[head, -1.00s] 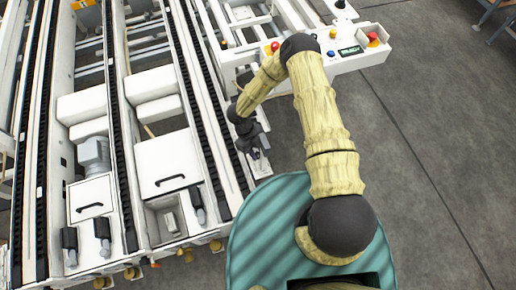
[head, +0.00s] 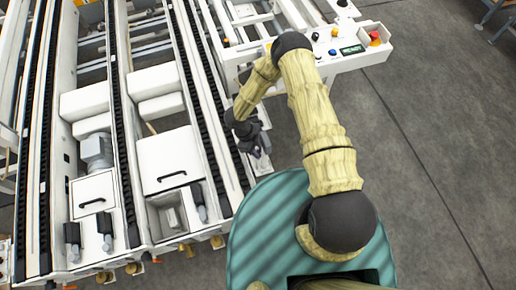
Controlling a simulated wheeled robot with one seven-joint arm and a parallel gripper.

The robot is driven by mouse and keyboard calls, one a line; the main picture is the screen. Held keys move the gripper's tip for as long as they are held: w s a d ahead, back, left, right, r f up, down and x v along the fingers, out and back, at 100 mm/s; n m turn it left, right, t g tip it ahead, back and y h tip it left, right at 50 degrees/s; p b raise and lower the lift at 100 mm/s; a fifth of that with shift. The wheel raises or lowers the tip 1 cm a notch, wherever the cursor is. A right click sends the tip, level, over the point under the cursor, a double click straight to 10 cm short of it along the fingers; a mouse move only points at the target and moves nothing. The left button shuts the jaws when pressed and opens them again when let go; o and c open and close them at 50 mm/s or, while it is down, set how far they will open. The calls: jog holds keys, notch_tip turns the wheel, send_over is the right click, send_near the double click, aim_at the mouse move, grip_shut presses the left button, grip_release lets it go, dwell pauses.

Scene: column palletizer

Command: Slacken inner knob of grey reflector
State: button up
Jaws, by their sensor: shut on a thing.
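My gripper (head: 256,150) is at the right side rail of the palletizer, at the end of my bent arm. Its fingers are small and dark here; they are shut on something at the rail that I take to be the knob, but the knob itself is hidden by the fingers. I cannot make out the grey reflector in this view.
The palletizer's black chain rails (head: 120,130) run along the left. A white cover with a handle (head: 168,163) lies between them. A control panel with coloured buttons (head: 350,46) stands at top right. The grey floor (head: 440,170) on the right is clear.

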jog(key=o, duration=1)
jog(key=v, duration=1.7)
jog(key=shift+r+b, duration=0.25)
jog(key=shift+b, duration=0.1)
